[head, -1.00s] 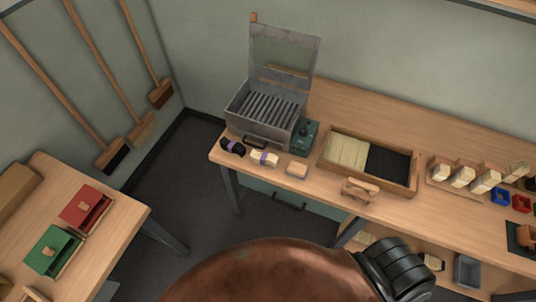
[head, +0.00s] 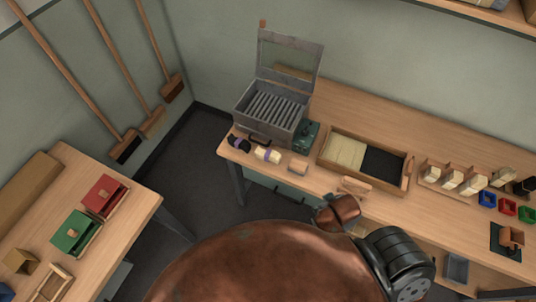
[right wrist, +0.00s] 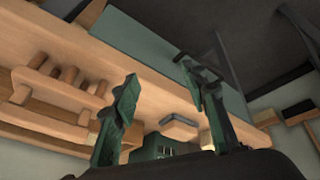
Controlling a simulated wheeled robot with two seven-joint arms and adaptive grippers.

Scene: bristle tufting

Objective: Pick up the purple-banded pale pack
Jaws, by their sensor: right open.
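The pale pack with a purple band (head: 267,155) lies near the front edge of the bench in the head view, in front of the open metal box. A dark pack with a purple band (head: 239,144) lies just left of it. In the head view my copper-coloured arm shows, but no fingers. My left gripper is in no view.
A metal box with a raised lid (head: 268,112) stands behind the packs. A small wooden block (head: 298,167) lies right of the pale pack, also seen in the right wrist view (right wrist: 180,125). A two-part wooden tray (head: 408,177) stands further right. A second table (head: 140,205) is left.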

